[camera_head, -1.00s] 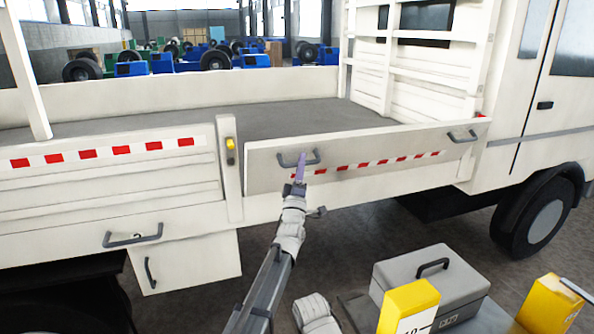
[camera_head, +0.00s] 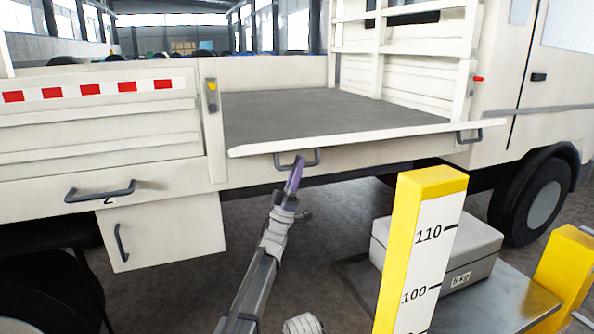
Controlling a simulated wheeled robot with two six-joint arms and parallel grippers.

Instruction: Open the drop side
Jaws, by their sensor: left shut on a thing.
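The drop side (camera_head: 370,137) of the white truck is swung outward and down. It shows nearly edge-on, close to level, and its striped outer face is hidden. A grey handle (camera_head: 313,160) hangs below its edge near the left end, and a second handle (camera_head: 470,138) is near the right end. My left gripper (camera_head: 294,172), with purple fingers, is shut on the left handle from below. The truck bed (camera_head: 310,112) behind the panel is bare.
A post with a yellow latch (camera_head: 212,95) stands left of the opening, beside a closed striped side panel (camera_head: 100,115). A yellow-and-white height marker (camera_head: 420,250), a grey toolbox (camera_head: 465,245) and another yellow block (camera_head: 568,265) stand at the lower right.

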